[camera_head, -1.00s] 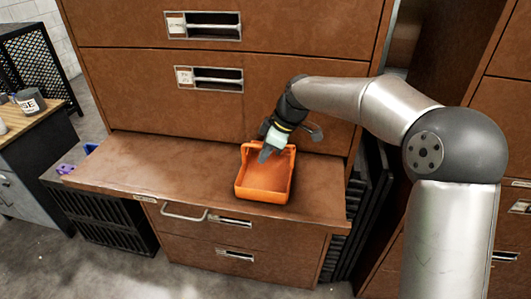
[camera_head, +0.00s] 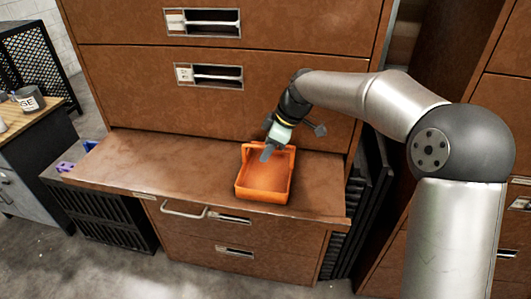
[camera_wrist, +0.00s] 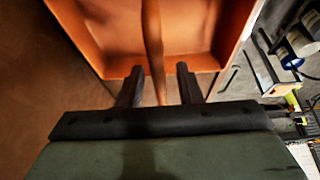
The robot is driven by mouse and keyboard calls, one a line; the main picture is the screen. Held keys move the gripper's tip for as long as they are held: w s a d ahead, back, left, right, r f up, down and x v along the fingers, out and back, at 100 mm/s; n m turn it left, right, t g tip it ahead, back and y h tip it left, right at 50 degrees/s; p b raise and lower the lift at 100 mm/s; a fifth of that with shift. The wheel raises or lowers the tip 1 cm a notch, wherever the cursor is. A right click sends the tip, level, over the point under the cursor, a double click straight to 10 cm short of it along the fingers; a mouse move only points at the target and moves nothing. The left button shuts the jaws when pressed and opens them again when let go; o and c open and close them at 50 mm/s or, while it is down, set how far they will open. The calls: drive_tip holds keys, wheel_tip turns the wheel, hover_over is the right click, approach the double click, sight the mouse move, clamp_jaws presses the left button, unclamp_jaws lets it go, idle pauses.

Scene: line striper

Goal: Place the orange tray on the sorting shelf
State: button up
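The orange tray (camera_head: 265,178) sits upright on the brown shelf (camera_head: 165,172) that juts from the front of the cabinet. A raised bar of the tray (camera_wrist: 153,45) shows in the wrist view. My gripper (camera_head: 267,153) is at the tray's back edge. In the wrist view, the two dark fingers of my gripper (camera_wrist: 160,82) are apart, one on each side of the bar. Small gaps show beside the bar, so the gripper does not look closed on it. The wrist hides part of the tray's back rim in the head view.
Cabinet drawers (camera_head: 200,95) rise right behind the shelf. A black crate (camera_head: 105,222) stands on the floor at left, near a workbench (camera_head: 30,125) with a can. The left part of the shelf is clear. Dark panels (camera_head: 358,215) stand at the right.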

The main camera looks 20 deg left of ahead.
drive_tip(key=b+v, duration=0.1)
drive_tip(key=v, duration=0.9)
drive_tip(key=shift+d+r, duration=0.1)
drive_tip(key=shift+r, duration=0.1)
drive_tip(key=s+d+f+m+h, duration=0.1)
drive_tip(key=s+d+f+m, duration=0.3)
drive_tip(key=s+d, duration=0.5)
drive_tip(key=s+d+f+m+t+h, duration=0.1)
drive_tip(key=s+d+f+m+h, duration=0.1)
drive_tip(key=s+d+f+m, duration=0.3)
drive_tip(key=s+d+f+m+h, duration=0.1)
drive_tip(key=s+d+f+m, duration=0.4)
drive_tip(key=s+d+m, duration=0.5)
drive_tip(key=s+d, duration=0.4)
drive_tip(key=shift+d+f+h, duration=0.2)
drive_tip(key=shift+d+h, duration=0.2)
drive_tip(key=shift+s, duration=0.1)
